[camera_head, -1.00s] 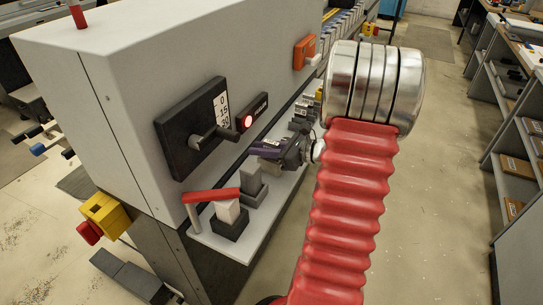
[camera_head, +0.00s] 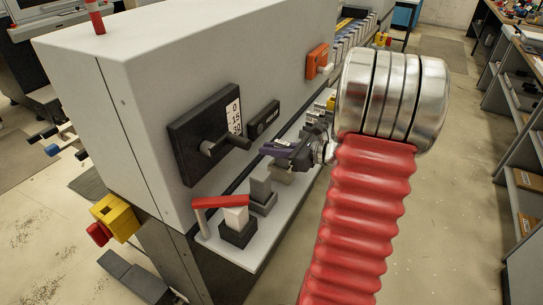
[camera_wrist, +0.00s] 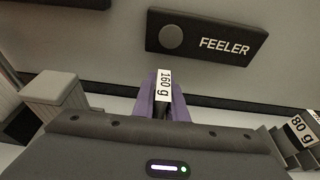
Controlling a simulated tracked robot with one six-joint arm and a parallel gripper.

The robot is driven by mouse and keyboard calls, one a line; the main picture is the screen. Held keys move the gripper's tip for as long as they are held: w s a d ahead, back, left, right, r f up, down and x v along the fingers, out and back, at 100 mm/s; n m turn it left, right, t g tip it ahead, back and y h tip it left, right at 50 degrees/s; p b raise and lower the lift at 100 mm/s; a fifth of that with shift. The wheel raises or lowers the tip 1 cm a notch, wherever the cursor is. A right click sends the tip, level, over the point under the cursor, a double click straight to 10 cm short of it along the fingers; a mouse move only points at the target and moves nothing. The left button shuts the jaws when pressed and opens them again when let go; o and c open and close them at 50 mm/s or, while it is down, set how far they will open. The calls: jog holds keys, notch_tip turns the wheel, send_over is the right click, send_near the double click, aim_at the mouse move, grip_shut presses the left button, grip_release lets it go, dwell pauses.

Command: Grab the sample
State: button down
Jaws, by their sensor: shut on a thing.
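I cannot tell whether the sample touches the ledge.
A "FEELER" panel (camera_wrist: 207,37) with an unlit round lamp is on the machine wall. An "80 g" piece (camera_wrist: 301,130) stands right in the wrist view. A grey block (camera_wrist: 58,87) is left.

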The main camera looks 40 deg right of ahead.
notch_tip(320, 180, up, 15)
dwell(0.3)
dwell(0.6)
